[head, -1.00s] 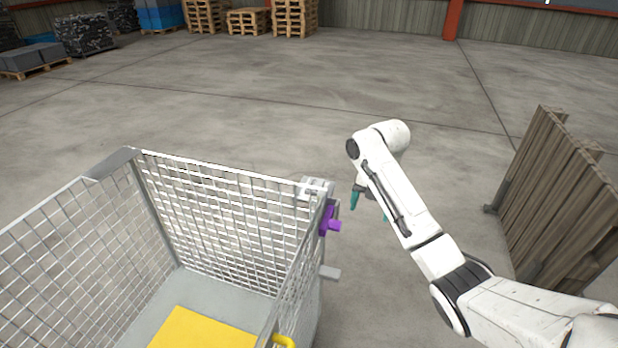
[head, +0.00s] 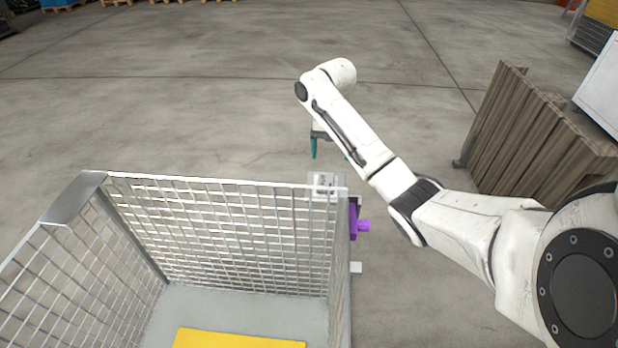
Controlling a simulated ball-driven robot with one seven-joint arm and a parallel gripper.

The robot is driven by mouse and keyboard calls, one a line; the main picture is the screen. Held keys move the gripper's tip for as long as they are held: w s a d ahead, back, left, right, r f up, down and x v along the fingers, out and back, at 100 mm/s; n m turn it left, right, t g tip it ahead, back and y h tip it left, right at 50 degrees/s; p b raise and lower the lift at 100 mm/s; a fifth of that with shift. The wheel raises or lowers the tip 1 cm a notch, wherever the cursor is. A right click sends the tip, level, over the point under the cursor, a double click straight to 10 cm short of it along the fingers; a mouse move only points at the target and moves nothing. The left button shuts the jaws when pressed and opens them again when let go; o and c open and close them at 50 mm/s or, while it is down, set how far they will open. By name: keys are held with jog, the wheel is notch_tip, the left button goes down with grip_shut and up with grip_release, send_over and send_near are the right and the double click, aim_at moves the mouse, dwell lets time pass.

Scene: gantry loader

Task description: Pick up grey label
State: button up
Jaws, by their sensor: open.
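A small pale grey tag with dark marks (head: 323,184) sits at the top right back corner of a wire mesh cage (head: 240,184). It looks like the grey label, though it is too small to read. My gripper (head: 330,153) hangs just beyond that corner in the head view, fingers pointing down. Its teal fingers are apart, with nothing seen between them. One finger is partly hidden by my arm. In the picture the fingertips are a little above the tag, apart from it; the depth gap is hard to tell.
A purple part (head: 354,222) sticks out of the cage's right side, with a small grey tab (head: 356,267) below. A yellow sheet (head: 240,340) lies inside the cage. Brown upright panels (head: 530,140) stand at right.

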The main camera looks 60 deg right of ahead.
send_over(326, 183)
jog(key=f, duration=0.5)
jog(key=shift+d+f, duration=0.3)
jog(key=shift+a+f+p, duration=0.15)
jog(key=shift+f+p, duration=0.1)
jog(key=shift+f, duration=1.05)
jog(key=shift+a+f+p, duration=0.15)
jog(key=shift+f+p, duration=0.1)
jog(key=shift+f, duration=1.05)
jog(key=shift+c, duration=0.5)
jog(key=c, duration=1)
